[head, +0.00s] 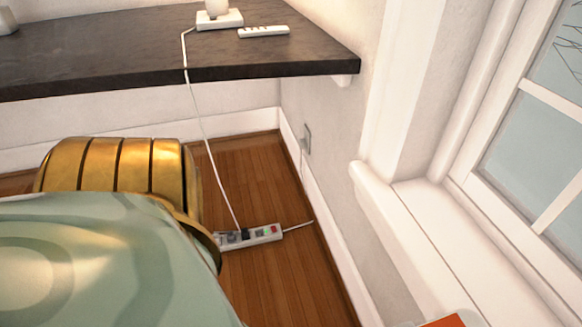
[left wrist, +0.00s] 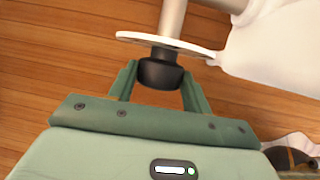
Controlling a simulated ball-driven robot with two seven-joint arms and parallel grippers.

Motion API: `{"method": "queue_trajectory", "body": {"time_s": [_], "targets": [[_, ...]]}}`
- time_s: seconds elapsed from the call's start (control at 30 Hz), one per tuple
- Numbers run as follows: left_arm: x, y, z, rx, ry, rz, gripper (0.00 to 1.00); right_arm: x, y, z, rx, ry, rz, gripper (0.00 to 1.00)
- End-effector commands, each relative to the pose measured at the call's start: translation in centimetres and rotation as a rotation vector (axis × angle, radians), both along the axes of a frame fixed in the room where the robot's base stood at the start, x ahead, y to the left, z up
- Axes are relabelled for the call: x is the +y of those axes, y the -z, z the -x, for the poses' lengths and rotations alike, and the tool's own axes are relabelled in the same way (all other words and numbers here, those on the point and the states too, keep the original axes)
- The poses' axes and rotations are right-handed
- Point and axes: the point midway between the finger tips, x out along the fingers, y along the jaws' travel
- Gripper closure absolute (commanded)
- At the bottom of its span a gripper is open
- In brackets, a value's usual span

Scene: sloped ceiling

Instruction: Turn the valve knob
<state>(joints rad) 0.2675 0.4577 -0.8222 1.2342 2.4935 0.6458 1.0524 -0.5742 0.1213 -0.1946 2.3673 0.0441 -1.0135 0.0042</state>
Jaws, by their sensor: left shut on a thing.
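In the left wrist view, a black round knob (left wrist: 161,73) sits under a thin white plate (left wrist: 198,50), at the end of a pale pipe (left wrist: 173,18). I take it to be the valve knob. The two green fingers of my left gripper (left wrist: 160,84) are shut on it, one on each side. The knob's far side is hidden. The head view shows neither the knob nor either gripper. My right gripper is in neither view.
In the head view, a dark shelf (head: 150,45) holds a white remote (head: 263,31). A white cord runs down to a power strip (head: 250,236) on the wooden floor (head: 265,180). A window sill (head: 470,255) is at right. A smooth white body (left wrist: 280,50) stands beside the knob.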

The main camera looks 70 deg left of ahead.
Motion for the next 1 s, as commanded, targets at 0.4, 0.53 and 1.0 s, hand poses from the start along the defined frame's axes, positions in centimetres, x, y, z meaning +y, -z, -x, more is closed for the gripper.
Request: {"method": "queue_trajectory", "body": {"time_s": [0.4,0.53,1.0], "targets": [[-0.8,0.3,0.4,-0.016,-0.003,-0.296,0.74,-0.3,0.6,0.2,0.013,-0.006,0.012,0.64],[-0.9,0.4,0.4,-0.022,-0.002,-0.382,0.74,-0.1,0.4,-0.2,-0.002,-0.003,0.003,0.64],[-1.0,0.5,0.3,-0.037,0.0,-0.535,0.74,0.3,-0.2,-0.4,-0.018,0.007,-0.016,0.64]]}}
